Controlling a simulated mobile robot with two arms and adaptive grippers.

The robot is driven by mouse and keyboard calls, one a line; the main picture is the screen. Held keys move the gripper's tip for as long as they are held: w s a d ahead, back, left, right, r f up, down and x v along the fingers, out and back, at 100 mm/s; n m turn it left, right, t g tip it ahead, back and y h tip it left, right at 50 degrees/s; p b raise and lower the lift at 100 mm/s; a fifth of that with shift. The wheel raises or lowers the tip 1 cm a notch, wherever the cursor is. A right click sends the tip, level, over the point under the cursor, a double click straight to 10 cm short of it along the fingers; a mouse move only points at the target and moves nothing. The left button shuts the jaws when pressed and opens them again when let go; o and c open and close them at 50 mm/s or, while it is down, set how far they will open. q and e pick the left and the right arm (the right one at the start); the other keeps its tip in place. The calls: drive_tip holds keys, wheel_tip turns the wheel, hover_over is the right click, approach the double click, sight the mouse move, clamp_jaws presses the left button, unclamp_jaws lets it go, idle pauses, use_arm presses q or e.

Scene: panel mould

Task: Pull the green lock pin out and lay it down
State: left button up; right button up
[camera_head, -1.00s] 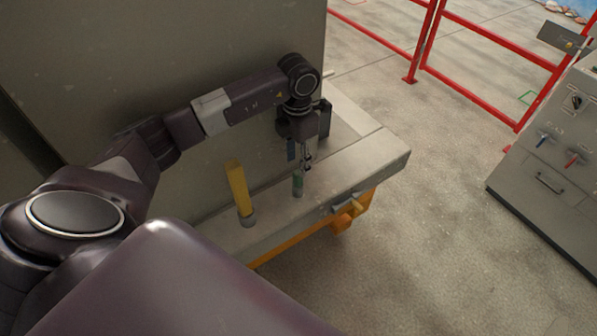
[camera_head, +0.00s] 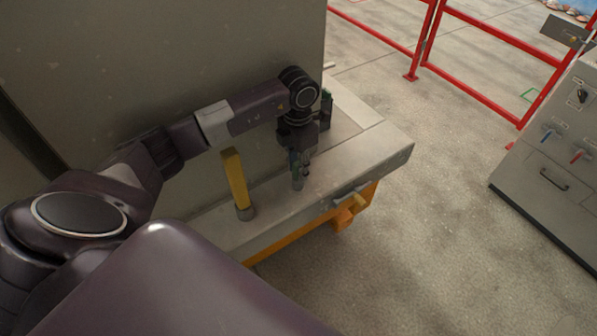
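My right gripper is not in view.
A yellow handle (camera_head: 235,180) stands up from the ledge (camera_head: 368,155) left of the pin. The tall mould panel (camera_head: 230,50) rises behind. A grey control cabinet (camera_head: 553,165) stands at the right, and a red railing (camera_head: 475,70) runs behind. Clear ledge lies right of the pin.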

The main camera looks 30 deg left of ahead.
use_arm(q)
clamp_jaws()
drive_tip(key=shift+r, duration=0.1)
drive_tip(key=shift+r+p, duration=2.3)
drive_tip(key=shift+r, duration=1.35)
drive_tip(key=shift+r+p, duration=0.55)
drive_tip(key=shift+r, duration=0.35)
drive_tip(key=shift+r+p, duration=0.6)
drive_tip(key=shift+r, duration=0.55)
